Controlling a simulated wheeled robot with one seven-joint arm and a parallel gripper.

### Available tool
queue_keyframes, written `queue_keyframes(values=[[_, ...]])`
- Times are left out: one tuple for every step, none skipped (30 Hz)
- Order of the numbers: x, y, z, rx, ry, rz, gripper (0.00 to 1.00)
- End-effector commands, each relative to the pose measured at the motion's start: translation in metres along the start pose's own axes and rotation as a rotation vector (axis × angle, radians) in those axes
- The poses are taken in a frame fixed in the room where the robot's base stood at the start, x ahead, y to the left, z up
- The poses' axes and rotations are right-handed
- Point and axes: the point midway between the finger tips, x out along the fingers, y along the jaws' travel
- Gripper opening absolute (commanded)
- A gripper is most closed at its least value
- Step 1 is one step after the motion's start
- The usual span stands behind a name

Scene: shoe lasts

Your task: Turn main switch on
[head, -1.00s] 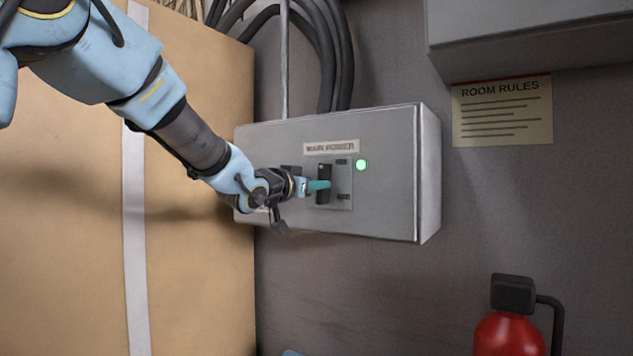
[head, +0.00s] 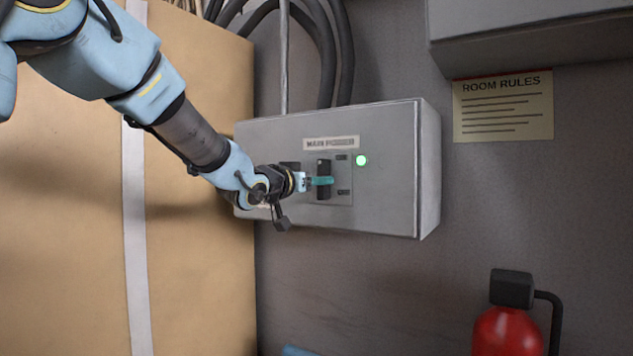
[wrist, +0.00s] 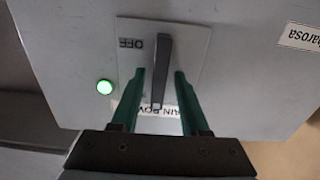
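The main switch is a black lever (head: 323,188) on a plate on the front of the grey main power box (head: 385,195). In the wrist view the lever (wrist: 164,65) stands between two green fingers, beside the word OFF (wrist: 130,43). My gripper (head: 321,181) is at the lever, coming from the left. In the wrist view my gripper (wrist: 160,85) is open, with a visible gap on both sides of the lever. A finger hides part of the lever in the head view. Which position the lever is in is unclear. A round light (head: 361,161) glows green.
A large cardboard box (head: 190,270) stands at the left, close to my arm. A second grey box (head: 530,40) is at the upper right, above a room rules sheet (head: 503,108). A red fire extinguisher (head: 508,330) is at the lower right. Thick cables run above the power box.

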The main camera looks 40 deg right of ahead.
Motion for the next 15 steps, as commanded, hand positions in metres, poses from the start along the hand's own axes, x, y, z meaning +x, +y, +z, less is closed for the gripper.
queue_keyframes(values=[[0.0,0.0,-0.001,0.001,0.001,0.0,0.52],[0.0,0.0,-0.001,0.001,0.001,0.0,0.53],[0.0,0.0,-0.001,0.001,0.001,0.0,0.53],[0.0,0.0,-0.001,0.001,0.001,0.0,0.53],[0.0,0.0,-0.001,0.001,0.002,0.0,0.53],[0.0,0.0,-0.001,0.001,0.002,0.0,0.53],[0.0,0.0,-0.001,0.001,0.002,0.0,0.53],[0.0,0.0,-0.001,0.001,0.002,0.0,0.53],[-0.001,0.0,-0.001,0.002,0.002,0.0,0.53],[-0.002,0.0,-0.001,0.002,0.002,0.0,0.53],[-0.004,0.0,-0.001,0.002,0.003,0.0,0.53],[-0.007,0.0,-0.001,0.002,0.003,0.0,0.53],[-0.011,0.0,-0.001,0.003,0.004,-0.001,0.53],[-0.015,0.0,0.0,0.004,0.003,-0.001,0.53],[-0.021,0.0,0.0,0.004,0.004,-0.001,0.53]])
